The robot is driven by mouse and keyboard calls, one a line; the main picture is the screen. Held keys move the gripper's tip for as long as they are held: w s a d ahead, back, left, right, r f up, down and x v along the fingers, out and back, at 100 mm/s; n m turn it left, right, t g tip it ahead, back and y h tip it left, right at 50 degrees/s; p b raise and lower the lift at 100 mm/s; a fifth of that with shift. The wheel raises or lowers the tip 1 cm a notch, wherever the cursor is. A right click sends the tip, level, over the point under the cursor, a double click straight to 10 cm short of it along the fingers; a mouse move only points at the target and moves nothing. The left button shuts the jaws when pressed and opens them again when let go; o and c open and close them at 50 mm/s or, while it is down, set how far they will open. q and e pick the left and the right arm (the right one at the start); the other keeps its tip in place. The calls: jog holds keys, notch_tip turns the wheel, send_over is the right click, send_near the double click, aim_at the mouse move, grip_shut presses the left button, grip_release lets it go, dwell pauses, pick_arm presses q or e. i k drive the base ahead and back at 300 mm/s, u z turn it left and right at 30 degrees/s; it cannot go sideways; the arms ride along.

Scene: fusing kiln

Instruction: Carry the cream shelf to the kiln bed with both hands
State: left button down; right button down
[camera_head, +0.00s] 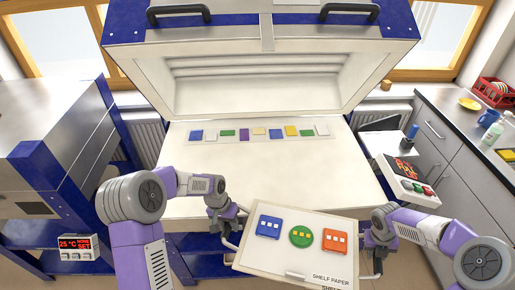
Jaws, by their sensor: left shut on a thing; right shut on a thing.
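The cream shelf (275,258) is held in front of the kiln, slightly tilted in the picture. On it lie a blue square piece (269,227), a green round piece (301,237) and an orange square piece (335,241), plus a small white bar near its front edge. My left gripper (236,222) is shut at the shelf's left side, by a grey handle. My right gripper (371,249) is shut at its right side, by the other handle. The cream kiln bed (250,178) lies beyond the shelf, under the raised lid (262,75).
A strip of coloured sample tiles (258,133) lies along the back of the bed. A controller box (405,180) stands at the bed's right. A counter (470,135) with a red rack is at far right. A blue-framed unit (60,150) stands at left. The middle of the bed is clear.

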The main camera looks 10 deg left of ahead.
aim_at(264, 169)
jog(key=u, duration=0.25)
jog(key=i, duration=1.2)
jog(key=u, duration=0.35)
